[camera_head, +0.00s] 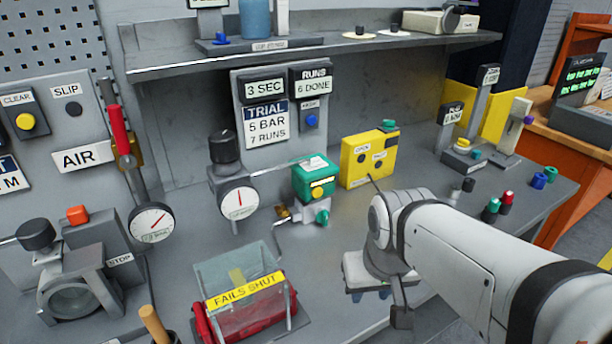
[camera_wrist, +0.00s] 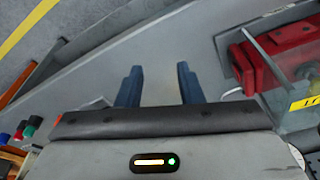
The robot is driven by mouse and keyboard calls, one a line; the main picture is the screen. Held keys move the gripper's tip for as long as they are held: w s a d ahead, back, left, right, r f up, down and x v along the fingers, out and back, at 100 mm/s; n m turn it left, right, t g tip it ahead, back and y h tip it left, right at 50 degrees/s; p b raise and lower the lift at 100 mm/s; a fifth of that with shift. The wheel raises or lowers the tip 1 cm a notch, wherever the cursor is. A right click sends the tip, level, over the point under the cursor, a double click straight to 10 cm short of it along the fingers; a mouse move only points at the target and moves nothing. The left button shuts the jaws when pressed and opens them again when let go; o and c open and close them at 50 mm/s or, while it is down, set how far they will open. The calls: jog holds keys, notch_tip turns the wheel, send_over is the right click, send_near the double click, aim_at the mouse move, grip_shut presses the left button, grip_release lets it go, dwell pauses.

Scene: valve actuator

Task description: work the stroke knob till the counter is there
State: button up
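The trial card (camera_head: 265,122) reads "5 BAR 7 RUNS". A blue knob (camera_head: 312,121) sits on the panel below the counter, its small label hard to read. A green actuator box (camera_head: 316,180) carries a yellow round knob (camera_head: 318,194). A black knob (camera_head: 224,147) tops the regulator above a gauge (camera_head: 238,197). I cannot tell which knob is the stroke knob. My gripper (camera_head: 368,292) is low over the bench front, apart from all of them. In the wrist view its blue fingers (camera_wrist: 160,88) are apart with nothing between.
A yellow box (camera_head: 368,158) stands behind my arm's end. Red and green small parts (camera_head: 497,203) are at right. A shelf (camera_head: 310,50) overhangs the back.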

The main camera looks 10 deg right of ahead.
jog(key=shift+s, duration=0.15)
jog(key=n+t+y+p, duration=0.3)
jog(key=n+t+p, duration=0.1)
jog(key=t+p, duration=0.6)
send_near(327, 217)
jog(key=d, duration=0.1)
jog(key=d+g, duration=0.1)
jog(key=w, duration=0.1)
jog(key=shift+w+d+f, duration=0.1)
jog(key=shift+d+f, duration=0.2)
jog(key=shift+d, duration=0.1)
jog(key=shift+a+f+n+t+y+p, duration=0.1)
jog(key=shift+a+n+t+y+p, duration=0.25)
jog(key=shift+a+y+p, duration=0.6)
jog(key=shift+y, duration=0.25)
jog(key=p+x, duration=0.1)
jog(key=x, duration=0.6)
jog(key=shift+w+p, duration=0.3)
